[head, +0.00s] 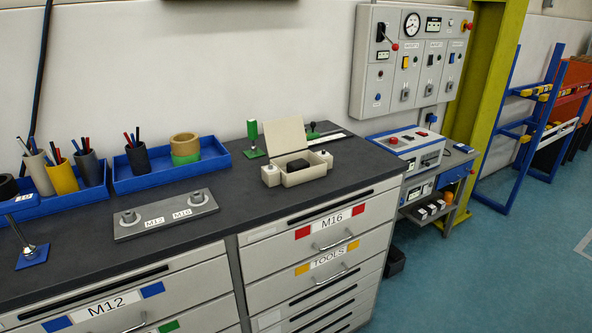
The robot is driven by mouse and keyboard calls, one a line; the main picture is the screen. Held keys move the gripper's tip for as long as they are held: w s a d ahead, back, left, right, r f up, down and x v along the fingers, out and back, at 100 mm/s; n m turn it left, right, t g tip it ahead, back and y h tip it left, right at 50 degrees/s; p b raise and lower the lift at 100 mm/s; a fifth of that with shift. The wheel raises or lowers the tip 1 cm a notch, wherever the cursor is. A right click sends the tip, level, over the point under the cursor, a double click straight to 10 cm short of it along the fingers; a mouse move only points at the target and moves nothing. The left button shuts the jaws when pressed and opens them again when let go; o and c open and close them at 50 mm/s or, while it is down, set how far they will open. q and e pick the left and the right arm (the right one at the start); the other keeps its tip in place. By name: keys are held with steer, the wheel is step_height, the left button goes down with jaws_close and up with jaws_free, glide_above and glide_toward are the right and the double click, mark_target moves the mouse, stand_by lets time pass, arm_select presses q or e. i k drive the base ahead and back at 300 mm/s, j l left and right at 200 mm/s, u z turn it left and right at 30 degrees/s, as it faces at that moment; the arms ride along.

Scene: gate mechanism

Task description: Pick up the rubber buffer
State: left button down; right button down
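A small black block (298,165), which looks like the rubber buffer, sits in an open beige box (305,176) on the dark worktop. The box's lid stands raised at the back. The underside of the black block is hidden in the box. Neither of my grippers is in view.
The dark worktop (235,205) also carries a grey plate marked M12 and M16 (167,215), blue trays (168,165) with pen cups and tape rolls, and green upright tools (252,138). Labelled drawers are below. Blue floor is open at the right.

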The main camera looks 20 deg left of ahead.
mark_target(300, 164)
steer(key=i+j+u, duration=0.1)
steer(key=i+u, duration=0.3)
steer(key=i, duration=0.15)
steer(key=i+u, duration=0.4)
steer(key=i+l, duration=0.05)
steer(key=i, duration=0.05)
